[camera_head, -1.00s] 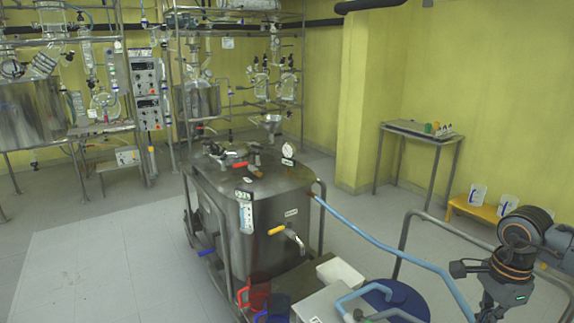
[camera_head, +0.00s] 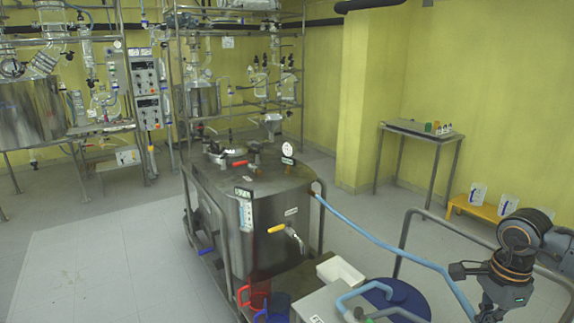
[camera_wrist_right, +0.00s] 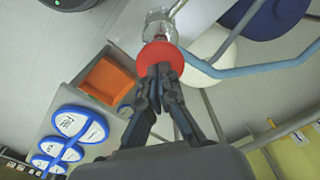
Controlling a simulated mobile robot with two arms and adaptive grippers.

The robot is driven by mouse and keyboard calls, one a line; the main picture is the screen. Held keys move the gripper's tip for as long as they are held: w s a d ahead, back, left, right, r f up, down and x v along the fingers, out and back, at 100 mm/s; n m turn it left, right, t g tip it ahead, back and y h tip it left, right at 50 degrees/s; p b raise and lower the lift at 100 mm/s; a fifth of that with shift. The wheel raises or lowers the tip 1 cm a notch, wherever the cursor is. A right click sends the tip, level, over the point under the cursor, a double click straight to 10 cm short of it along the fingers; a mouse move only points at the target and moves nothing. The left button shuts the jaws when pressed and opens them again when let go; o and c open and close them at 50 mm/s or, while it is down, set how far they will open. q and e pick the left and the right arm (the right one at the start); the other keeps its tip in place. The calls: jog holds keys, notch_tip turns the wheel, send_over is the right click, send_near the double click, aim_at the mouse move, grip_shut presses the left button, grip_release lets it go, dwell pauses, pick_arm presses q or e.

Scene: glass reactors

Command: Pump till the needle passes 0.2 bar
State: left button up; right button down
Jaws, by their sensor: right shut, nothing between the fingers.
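The pressure gauge (camera_head: 288,149) is a small round white dial on top of the steel tank (camera_head: 265,205) in the head view. Its needle and figures are too small to read. In the right wrist view my right gripper (camera_wrist_right: 160,72) is shut and empty. Its fingertips overlap the lower edge of a round red disc (camera_wrist_right: 172,54); I cannot tell if they touch it. A clear glass-like part (camera_wrist_right: 157,24) shows beyond the disc. In the head view my right arm enters from the right, with the gripper cut off at the bottom edge. My left gripper is not in view.
A light blue hose (camera_head: 370,237) runs from the tank to the lower right. In the wrist view an orange box (camera_wrist_right: 106,80) and blue-white ovals (camera_wrist_right: 80,123) lie left of the fingers. The left floor is clear.

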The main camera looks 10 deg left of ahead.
notch_tip(320, 180, down, 5)
jog(key=b, duration=0.3)
jog(key=shift+r, duration=0.25)
jog(key=shift+r+p, duration=1.95)
jog(key=shift+r, duration=1.1)
notch_tip(320, 180, up, 6)
jog(key=p, duration=0.3)
jog(key=shift+p, duration=0.35)
